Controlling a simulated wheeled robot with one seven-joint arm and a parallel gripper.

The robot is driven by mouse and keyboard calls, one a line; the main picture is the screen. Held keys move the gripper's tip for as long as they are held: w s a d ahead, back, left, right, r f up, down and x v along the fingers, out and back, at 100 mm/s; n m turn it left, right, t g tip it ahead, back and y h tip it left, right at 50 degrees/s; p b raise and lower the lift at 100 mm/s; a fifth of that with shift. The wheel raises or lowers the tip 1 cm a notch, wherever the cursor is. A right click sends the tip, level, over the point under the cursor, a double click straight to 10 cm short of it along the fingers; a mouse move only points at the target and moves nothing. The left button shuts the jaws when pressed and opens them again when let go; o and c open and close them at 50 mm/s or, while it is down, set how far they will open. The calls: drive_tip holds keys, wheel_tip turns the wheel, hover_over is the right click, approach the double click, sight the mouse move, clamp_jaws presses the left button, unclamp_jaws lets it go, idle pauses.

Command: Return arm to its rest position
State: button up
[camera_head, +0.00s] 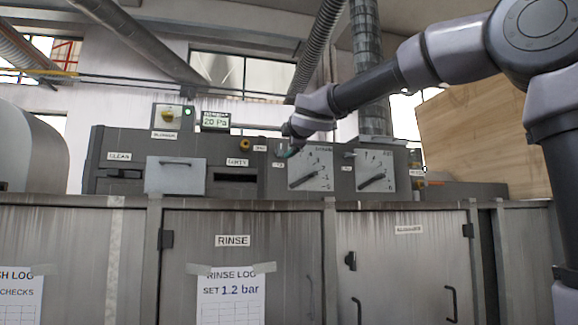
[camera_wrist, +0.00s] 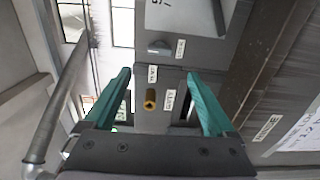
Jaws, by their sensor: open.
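My gripper (camera_head: 290,150) is at the end of my arm, which reaches in from the right of the head view. It hovers in front of the grey control box, near the left edge of the left dial (camera_head: 310,170). In the wrist view my gripper (camera_wrist: 160,92) shows two teal fingers spread apart with nothing between them. A yellow-brass knob (camera_wrist: 150,99) on the box shows in the gap between the fingers, apart from them. The same knob shows in the head view (camera_head: 244,146), left of my gripper.
A grey cabinet stands below, with a RINSE door (camera_head: 240,265) and a second handled door (camera_head: 405,260). A right dial (camera_head: 375,171), a DIRTY slot (camera_head: 238,178) and a 20 Pa display (camera_head: 215,121) are on the box. A wooden panel (camera_head: 480,135) stands behind my arm.

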drive_tip(key=s+d+f+m+g+h, duration=0.3)
drive_tip(key=s+d+f+m, duration=0.2)
drive_tip(key=d+f+m, duration=0.6)
drive_tip(key=s+d+f+m+g+h, duration=0.4)
drive_tip(key=d+f, duration=0.3)
drive_tip(key=d, duration=0.7)
drive_tip(key=s+d+f+m+g+y, duration=0.2)
drive_tip(key=s+f+m, duration=0.8)
drive_tip(key=s+f, duration=0.5)
drive_tip(key=s+g+y, duration=0.1)
drive_tip(key=s+y, duration=0.1)
drive_tip(key=shift+s+m, duration=0.3)
